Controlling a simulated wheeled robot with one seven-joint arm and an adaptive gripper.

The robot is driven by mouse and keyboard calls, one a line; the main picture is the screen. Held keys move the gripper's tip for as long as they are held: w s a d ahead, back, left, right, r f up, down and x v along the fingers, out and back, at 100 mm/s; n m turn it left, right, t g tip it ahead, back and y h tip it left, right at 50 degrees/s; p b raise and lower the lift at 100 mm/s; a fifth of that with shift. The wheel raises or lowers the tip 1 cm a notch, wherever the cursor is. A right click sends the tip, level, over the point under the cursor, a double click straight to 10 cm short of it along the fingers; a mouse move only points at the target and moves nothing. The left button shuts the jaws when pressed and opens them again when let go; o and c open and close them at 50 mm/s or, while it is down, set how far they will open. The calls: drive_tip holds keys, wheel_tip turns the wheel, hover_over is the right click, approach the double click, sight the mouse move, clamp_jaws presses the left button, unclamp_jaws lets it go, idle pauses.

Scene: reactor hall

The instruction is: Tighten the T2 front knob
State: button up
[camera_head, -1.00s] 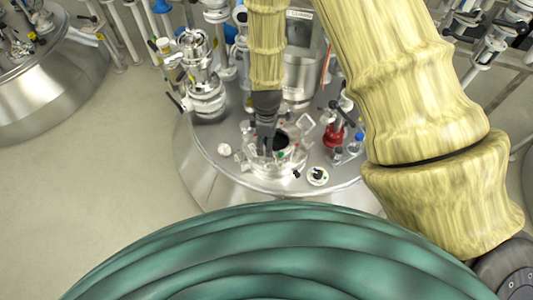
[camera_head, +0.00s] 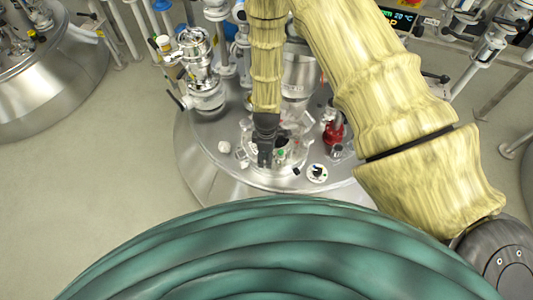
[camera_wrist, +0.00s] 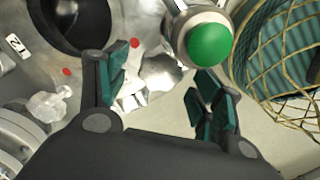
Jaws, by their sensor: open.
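The steel vessel (camera_head: 207,165) carries a lid with fittings in the middle of the head view. In the wrist view, a round green knob (camera_wrist: 210,44) on a pale round base lies just beyond my gripper (camera_wrist: 160,92), nearer the right finger. The fingers are apart with nothing between them. A clear, pale lobed knob (camera_wrist: 48,108) lies left of the left finger. A small label (camera_wrist: 18,44), perhaps T2, is on the metal further left. I cannot tell which knob is the T2 front one. In the head view, my dark gripper (camera_head: 265,156) points down over the lid's front part.
A dark round opening (camera_wrist: 75,20) is at the wrist view's upper left. A steel valve assembly (camera_head: 203,75) rises behind left. Open floor (camera_head: 90,175) lies left.

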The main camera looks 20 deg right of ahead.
drive_tip(key=shift+f, duration=0.2)
drive_tip(key=shift+c, duration=0.4)
drive_tip(key=c, duration=0.9)
drive_tip(key=shift+c, duration=0.2)
drive_tip(key=shift+w+d+m, duration=0.1)
drive_tip(key=shift+m, duration=2.2)
drive_tip(key=o, duration=1)
